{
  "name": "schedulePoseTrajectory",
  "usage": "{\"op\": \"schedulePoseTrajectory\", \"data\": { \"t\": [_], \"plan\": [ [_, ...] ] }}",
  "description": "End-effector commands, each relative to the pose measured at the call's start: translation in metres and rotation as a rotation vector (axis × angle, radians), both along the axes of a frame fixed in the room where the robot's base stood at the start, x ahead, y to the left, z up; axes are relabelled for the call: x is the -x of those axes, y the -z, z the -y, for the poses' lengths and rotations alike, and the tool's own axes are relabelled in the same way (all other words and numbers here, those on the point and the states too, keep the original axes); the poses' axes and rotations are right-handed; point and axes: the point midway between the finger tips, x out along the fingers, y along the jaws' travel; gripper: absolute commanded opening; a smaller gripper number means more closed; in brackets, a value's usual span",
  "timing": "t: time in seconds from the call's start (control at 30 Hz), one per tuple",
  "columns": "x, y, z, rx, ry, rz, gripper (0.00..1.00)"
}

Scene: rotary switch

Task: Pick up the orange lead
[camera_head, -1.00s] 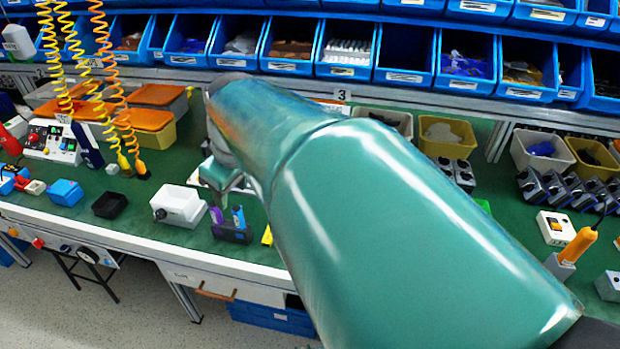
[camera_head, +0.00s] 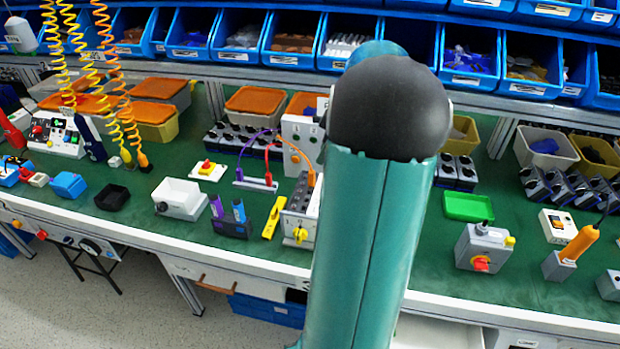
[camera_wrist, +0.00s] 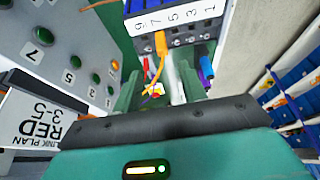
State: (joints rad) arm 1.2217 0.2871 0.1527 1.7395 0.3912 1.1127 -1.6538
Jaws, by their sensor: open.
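The orange lead (camera_head: 311,177) arcs from the white upright box (camera_head: 298,130) to the grey terminal block (camera_head: 297,205) in the head view. In the wrist view the orange lead's plug (camera_wrist: 161,44) stands at the block numbered 9 to 1 (camera_wrist: 170,18), with a thin orange cable trailing toward me. My gripper (camera_wrist: 160,88) is open, with the lead lying ahead of and between its fingers. I cannot tell any contact. A red plug (camera_wrist: 146,65) and a blue-purple plug (camera_wrist: 206,70) are nearby. My arm hides the gripper in the head view.
A numbered panel (camera_wrist: 60,40) and a "LINK PLAN RED 3-5" card (camera_wrist: 40,125) are close on the left in the wrist view. A pale wall-like surface (camera_wrist: 245,40) is on the right. A yellow tool (camera_head: 273,218) lies beside the block. Blue bins (camera_head: 290,42) line the back.

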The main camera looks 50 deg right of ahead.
Motion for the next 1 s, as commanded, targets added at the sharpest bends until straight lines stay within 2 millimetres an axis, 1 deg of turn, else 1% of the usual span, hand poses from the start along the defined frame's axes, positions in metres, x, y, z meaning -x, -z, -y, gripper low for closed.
{"op": "schedulePoseTrajectory", "data": {
  "t": [0.03, 0.13, 0.2, 0.37, 0.63, 0.77, 0.97, 1.0],
  "plan": [
    [-0.004, 0.01, -0.003, -0.004, -0.002, -0.002, 0.42],
    [-0.011, 0.026, -0.006, -0.003, -0.002, -0.001, 0.42],
    [-0.015, 0.034, -0.008, -0.001, -0.004, -0.001, 0.42],
    [-0.018, 0.044, -0.01, 0.0, -0.004, -0.001, 0.42],
    [-0.028, 0.081, -0.017, -0.003, -0.004, -0.002, 0.42],
    [-0.031, 0.089, -0.018, -0.001, -0.003, -0.001, 0.42],
    [-0.032, 0.089, -0.018, 0.0, -0.002, -0.001, 0.42],
    [-0.032, 0.089, -0.018, 0.0, -0.002, -0.001, 0.36]
  ]
}}
